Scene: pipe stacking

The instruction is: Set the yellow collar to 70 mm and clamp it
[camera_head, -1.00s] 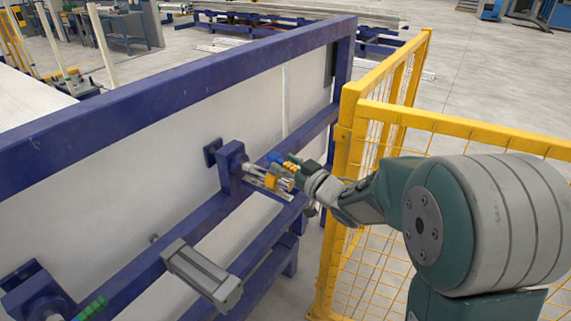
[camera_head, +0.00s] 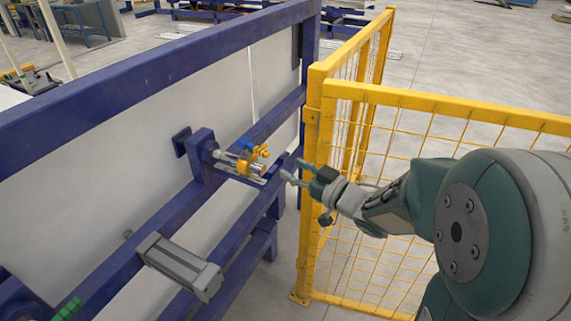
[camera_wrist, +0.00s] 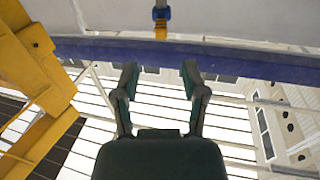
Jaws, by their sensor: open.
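The yellow collar (camera_head: 243,167) sits around a short metal rod (camera_head: 224,156) that sticks out from a blue bracket (camera_head: 202,155) on the frame. A blue part (camera_head: 245,144) and a yellow lever-like part (camera_head: 261,152) are beside the collar. A small flat strip, perhaps a scale, lies under it; its marks are too small to read. My gripper (camera_head: 295,171) is open and empty to the right of the collar, clear of it. In the wrist view its fingers (camera_wrist: 160,76) are spread apart, with a small blue-and-yellow piece (camera_wrist: 160,28) beyond them at the top.
A yellow mesh fence (camera_head: 440,112) stands close beside and behind my arm; its post (camera_head: 313,190) is near the gripper. A grey cylinder (camera_head: 180,266) is mounted on the blue frame (camera_head: 150,72) nearer the camera. A green ribbed part (camera_head: 66,309) is at the lower left.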

